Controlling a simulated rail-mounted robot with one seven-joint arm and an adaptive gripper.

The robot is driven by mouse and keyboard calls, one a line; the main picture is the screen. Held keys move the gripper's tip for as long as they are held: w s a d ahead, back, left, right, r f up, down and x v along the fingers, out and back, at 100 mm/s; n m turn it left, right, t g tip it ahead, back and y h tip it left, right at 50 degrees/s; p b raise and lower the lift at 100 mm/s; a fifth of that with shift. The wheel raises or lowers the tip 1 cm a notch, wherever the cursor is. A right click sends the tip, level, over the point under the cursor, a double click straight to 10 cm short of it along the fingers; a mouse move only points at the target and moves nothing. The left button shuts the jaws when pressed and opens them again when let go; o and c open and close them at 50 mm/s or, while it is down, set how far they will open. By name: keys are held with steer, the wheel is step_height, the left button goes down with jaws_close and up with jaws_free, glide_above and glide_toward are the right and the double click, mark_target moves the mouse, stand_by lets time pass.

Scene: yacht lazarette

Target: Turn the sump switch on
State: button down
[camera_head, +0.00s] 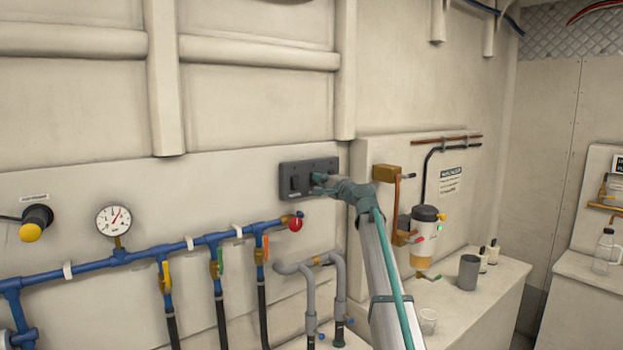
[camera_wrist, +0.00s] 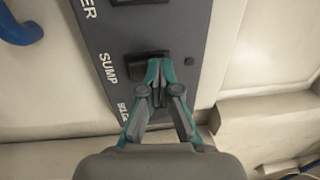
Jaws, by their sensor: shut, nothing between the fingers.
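The dark grey switch panel (camera_head: 295,167) is on the wall, left of my arm. In the wrist view the panel (camera_wrist: 182,25) appears turned, with the label SUMP (camera_wrist: 108,68) beside a black switch (camera_wrist: 133,66). My gripper (camera_head: 317,180) is at the panel with its fingers together and nothing between them. In the wrist view my gripper (camera_wrist: 160,66) has its closed tips over the right part of the sump switch. Whether they touch it cannot be told. The tips hide part of the switch, and its position is unclear.
Another switch (camera_wrist: 140,2) is at the wrist view's top edge. A label that seems to read BILGE (camera_wrist: 123,111) is nearer my gripper. Blue piping (camera_head: 135,254) with a red knob (camera_head: 295,224) runs below the panel. A filter unit (camera_head: 424,237) stands to the right.

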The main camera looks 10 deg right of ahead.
steer(key=s+d+r+b, duration=0.1)
steer(key=s+d+b, duration=0.1)
steer(key=s, duration=0.4)
steer(key=s+d+r+b, duration=0.1)
steer(key=s+d+b, duration=0.1)
steer(key=s+d, duration=0.2)
steer(key=shift+s+r, duration=0.4)
steer(key=shift+s, duration=0.8)
